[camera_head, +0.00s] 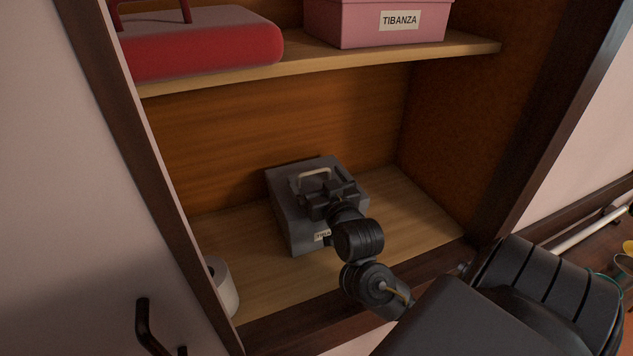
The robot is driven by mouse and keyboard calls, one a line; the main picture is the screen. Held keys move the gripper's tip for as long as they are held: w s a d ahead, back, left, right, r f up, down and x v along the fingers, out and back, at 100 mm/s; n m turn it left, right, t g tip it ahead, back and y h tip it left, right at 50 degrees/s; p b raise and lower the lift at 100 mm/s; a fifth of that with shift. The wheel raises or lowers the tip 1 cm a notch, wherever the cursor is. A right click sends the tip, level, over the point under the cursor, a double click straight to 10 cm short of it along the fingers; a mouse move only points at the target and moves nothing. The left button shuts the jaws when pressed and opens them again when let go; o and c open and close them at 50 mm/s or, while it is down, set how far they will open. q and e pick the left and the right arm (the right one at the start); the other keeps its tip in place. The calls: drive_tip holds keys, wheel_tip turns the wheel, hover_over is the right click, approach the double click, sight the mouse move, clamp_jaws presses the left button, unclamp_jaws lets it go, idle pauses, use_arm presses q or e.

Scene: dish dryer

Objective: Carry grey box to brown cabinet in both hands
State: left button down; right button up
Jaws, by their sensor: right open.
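The grey box (292,218) stands on the lower board of the brown cabinet (430,205), a little left of the middle and turned at an angle. It has a pale handle on its lid and a small white label on its front, partly hidden by my arm. My right gripper (322,188) is open over the lid, close to the handle. I cannot tell whether it touches the box. My right arm hides part of the box's right side and front. My left gripper is not in view.
A white roll (222,286) stands at the front left of the lower board. The upper shelf (340,62) holds a red case (200,45) and a pink box (370,22). The board is clear right of the grey box. A dark door handle (148,325) is at lower left.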

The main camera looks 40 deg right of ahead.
drive_tip(key=shift+w+d, duration=0.2)
drive_tip(key=shift+w, duration=0.2)
drive_tip(key=shift+a, duration=0.1)
drive_tip(key=c, duration=1.3)
